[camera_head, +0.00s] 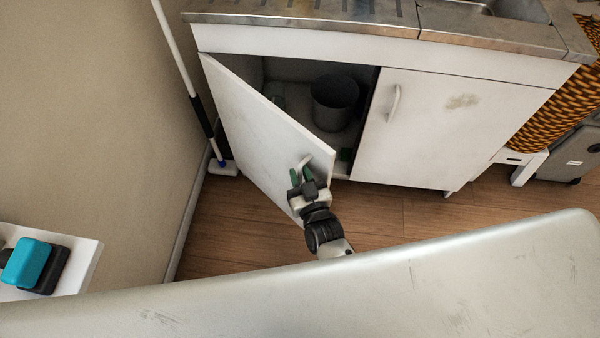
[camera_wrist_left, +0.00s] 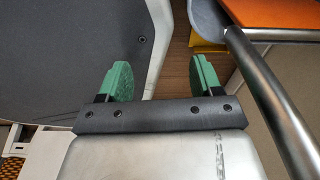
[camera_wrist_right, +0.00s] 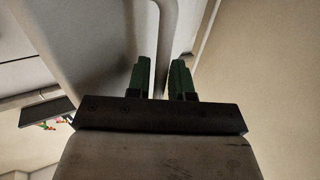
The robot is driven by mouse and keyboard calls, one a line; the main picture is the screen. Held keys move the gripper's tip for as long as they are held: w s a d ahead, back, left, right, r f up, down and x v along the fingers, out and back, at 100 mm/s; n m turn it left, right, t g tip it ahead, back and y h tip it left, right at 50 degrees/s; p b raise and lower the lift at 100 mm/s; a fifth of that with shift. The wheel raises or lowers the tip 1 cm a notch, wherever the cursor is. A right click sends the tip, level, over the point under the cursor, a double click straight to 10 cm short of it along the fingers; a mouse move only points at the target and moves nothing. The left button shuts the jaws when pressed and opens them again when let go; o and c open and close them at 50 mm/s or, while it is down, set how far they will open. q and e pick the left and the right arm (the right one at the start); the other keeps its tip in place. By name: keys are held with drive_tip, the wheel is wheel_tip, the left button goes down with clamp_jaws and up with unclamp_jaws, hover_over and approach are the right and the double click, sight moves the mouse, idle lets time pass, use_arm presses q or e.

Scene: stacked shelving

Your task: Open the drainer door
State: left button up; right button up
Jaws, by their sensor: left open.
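The left door (camera_head: 255,120) of the white drainer cabinet (camera_head: 300,42) stands partly open, swung outward from its left edge. Its pale handle (camera_head: 303,162) is near the door's free edge. My right gripper (camera_head: 304,176) is at this handle. In the right wrist view, its green fingers (camera_wrist_right: 160,80) are close together, with the handle bar (camera_wrist_right: 168,35) between them. The right door (camera_head: 440,120) of the cabinet is closed, with its own handle (camera_head: 394,102). My left gripper (camera_wrist_left: 162,82) is open and empty in the left wrist view, away from the cabinet; it is out of the head view.
A dark grey bin (camera_head: 335,100) stands inside the cabinet. A mop (camera_head: 200,110) leans by the wall left of the open door. A white ledge with a blue item (camera_head: 27,263) is at lower left. Wooden floor (camera_head: 400,215) is clear before the right door.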

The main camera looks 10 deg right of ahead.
use_arm(q)
drive_tip(key=shift+s+a+r+p, duration=0.1)
drive_tip(key=shift+s+r+p, duration=0.05)
drive_tip(key=shift+s+p, duration=0.3)
use_arm(e)
drive_tip(key=s+d, duration=0.1)
drive_tip(key=s, duration=0.9)
drive_tip(key=shift+s+d, duration=0.2)
drive_tip(key=shift+d, duration=0.2)
drive_tip(key=shift+c, duration=0.4)
